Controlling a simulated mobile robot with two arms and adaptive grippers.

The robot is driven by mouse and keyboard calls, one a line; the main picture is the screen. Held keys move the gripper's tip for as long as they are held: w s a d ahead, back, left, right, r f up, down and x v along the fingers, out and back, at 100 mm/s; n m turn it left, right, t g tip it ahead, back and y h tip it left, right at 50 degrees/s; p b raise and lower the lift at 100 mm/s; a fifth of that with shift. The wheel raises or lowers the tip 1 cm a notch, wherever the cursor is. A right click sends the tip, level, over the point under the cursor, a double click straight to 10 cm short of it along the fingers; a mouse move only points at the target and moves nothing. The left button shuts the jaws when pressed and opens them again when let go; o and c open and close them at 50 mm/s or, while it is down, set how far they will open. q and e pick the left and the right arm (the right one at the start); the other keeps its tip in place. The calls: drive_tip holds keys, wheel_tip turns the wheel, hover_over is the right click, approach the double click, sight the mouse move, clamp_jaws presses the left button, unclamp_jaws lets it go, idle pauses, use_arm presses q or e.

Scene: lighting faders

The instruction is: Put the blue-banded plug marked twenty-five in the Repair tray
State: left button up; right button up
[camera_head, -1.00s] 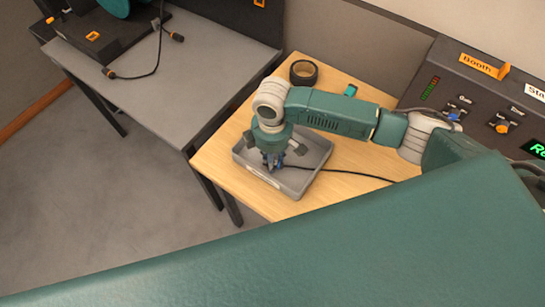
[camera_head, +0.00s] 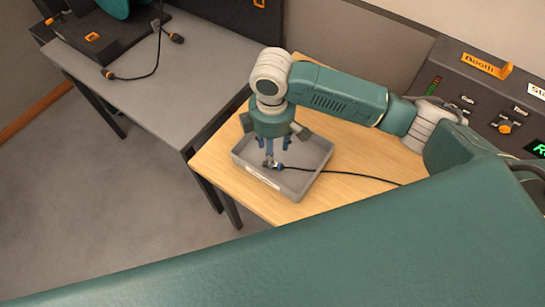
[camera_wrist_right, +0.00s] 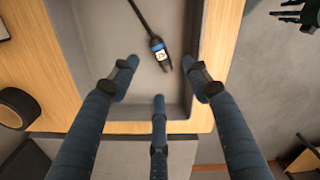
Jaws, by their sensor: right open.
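The plug (camera_wrist_right: 159,52) has a blue band and a pale label too small to read. It lies on the floor of the grey tray (camera_head: 308,183), its black cable running out over the rim. The tray has a white label (camera_head: 263,178) whose words I cannot read. My right gripper (camera_head: 269,160) is over the tray, fingers spread. In the right wrist view my right gripper (camera_wrist_right: 161,90) has several dark fingers apart with nothing between them, and the plug lies beyond them. A dark fingered shape at the top right is probably my left gripper (camera_wrist_right: 291,13); its opening is unclear.
The tray stands on a wooden table (camera_head: 350,190). A grey table (camera_head: 160,85) with a cabled device stands to the left. A control console (camera_head: 470,95) with an orange "Booth" sign (camera_head: 482,64) stands at the right. A black tape roll (camera_wrist_right: 14,106) is left of the tray.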

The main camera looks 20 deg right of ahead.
drive_tip(key=shift+r+b, duration=0.3)
drive_tip(key=shift+r, duration=2.35)
